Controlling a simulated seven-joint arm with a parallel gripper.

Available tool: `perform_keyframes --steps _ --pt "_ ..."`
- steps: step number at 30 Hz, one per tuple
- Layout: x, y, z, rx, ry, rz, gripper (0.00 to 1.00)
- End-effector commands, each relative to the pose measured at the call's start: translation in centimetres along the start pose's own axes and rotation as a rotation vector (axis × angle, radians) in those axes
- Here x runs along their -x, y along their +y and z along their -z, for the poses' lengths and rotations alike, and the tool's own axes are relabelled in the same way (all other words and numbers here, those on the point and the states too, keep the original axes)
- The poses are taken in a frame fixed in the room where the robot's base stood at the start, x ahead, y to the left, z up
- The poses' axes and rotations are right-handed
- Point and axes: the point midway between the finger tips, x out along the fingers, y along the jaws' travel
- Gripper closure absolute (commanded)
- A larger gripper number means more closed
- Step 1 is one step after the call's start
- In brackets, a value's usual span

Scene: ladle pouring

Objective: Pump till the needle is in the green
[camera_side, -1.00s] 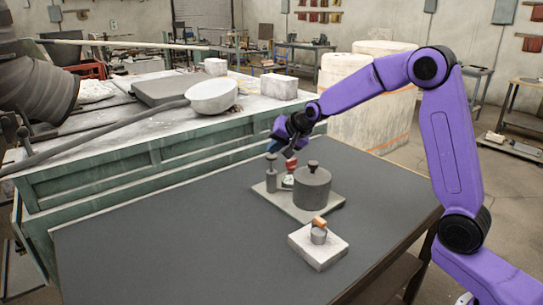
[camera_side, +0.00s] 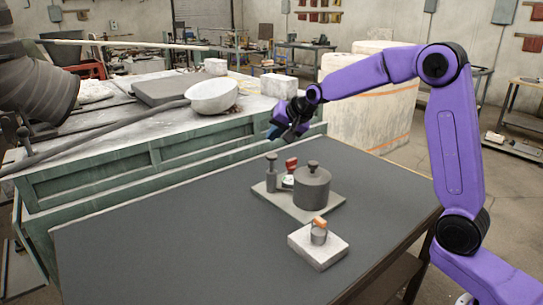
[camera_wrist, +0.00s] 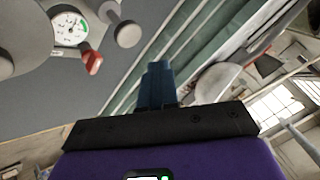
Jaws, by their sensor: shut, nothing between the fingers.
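A pump unit stands on a grey base plate (camera_side: 327,204) on the dark table. It has a slim grey pump post (camera_side: 271,174), a large round grey tank (camera_side: 312,190) with a knob on top, a red lever (camera_side: 291,164) and a small white gauge (camera_side: 287,181). In the wrist view the gauge (camera_wrist: 68,29) shows a green arc on its right side; I cannot read the needle. The red lever (camera_wrist: 92,61) is beside it. My gripper (camera_side: 273,132) is shut and empty above and behind the post, apart from it. Its blue fingers (camera_wrist: 157,84) also show in the wrist view.
A pale block (camera_side: 318,250) with a small grey cylinder and an orange handle (camera_side: 319,221) sits in front of the pump. A green bench (camera_side: 170,160) with a pale bowl (camera_side: 212,97) runs behind the table. The left of the table is clear.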

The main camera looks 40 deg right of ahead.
Motion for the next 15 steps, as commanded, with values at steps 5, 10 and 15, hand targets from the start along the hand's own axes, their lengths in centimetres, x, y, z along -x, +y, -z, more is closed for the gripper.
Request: perform_keyframes --steps 5,10,15 --pt "1.1 -0.8 0.8 0.001 0.001 0.002 1.00" --pt "1.6 -1.2 1.1 0.001 0.000 0.000 1.00" --pt "1.6 -1.2 1.1 0.001 0.000 0.000 1.00"
